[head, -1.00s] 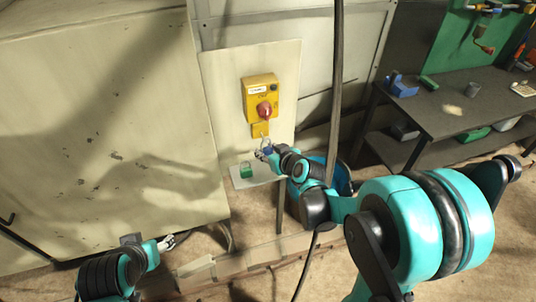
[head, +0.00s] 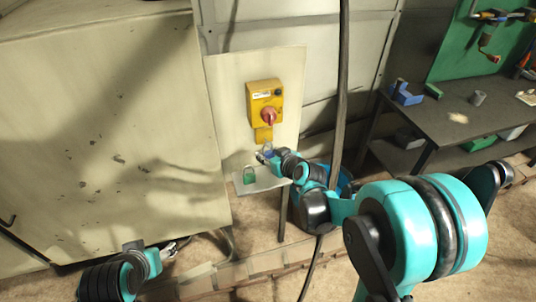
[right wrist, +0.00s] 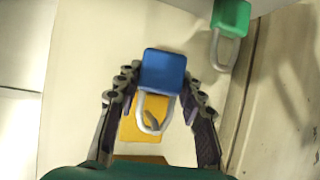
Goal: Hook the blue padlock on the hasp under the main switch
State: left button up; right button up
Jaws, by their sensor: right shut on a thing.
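The blue padlock (right wrist: 163,72) is between the fingers of my right gripper (right wrist: 163,100), which is shut on its body. Its silver shackle points toward the yellow hasp plate (right wrist: 142,128). A grey hook-like piece shows inside the shackle outline; I cannot tell whether the shackle is around it or only in front of it. In the head view, my right gripper (head: 267,157) is just below the hasp plate (head: 264,134), under the yellow main switch box (head: 264,101) with its red knob. My left gripper (head: 176,247) is low at the left, away from the board; its jaws are too small to read.
A green padlock (head: 249,175) stands on the small pale shelf (head: 268,184) under the board, close to my right gripper. A dark hanging cable (head: 342,90) passes by my right forearm. A large cabinet (head: 110,120) is at left, a workbench (head: 450,112) at right.

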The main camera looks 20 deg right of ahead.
jog(key=o, duration=1.3)
jog(key=shift+s, duration=0.1)
jog(key=v, duration=1.1)
jog(key=shift+s+d+r, duration=0.1)
jog(key=shift+s+r, duration=0.05)
jog(key=shift+s, duration=0.25)
jog(key=s+f+m+g+h, duration=0.1)
jog(key=s, duration=0.4)
jog(key=s+a+f+g+h, duration=0.1)
jog(key=s+f+g, duration=0.1)
jog(key=s, duration=0.3)
jog(key=s+a+f+m+g, duration=0.1)
jog(key=s, duration=0.5)
jog(key=shift+s+a+f+m+g+h+b, duration=0.1)
jog(key=shift+f+m+g+h+b, duration=0.1)
jog(key=shift+m+g+h+b, duration=0.15)
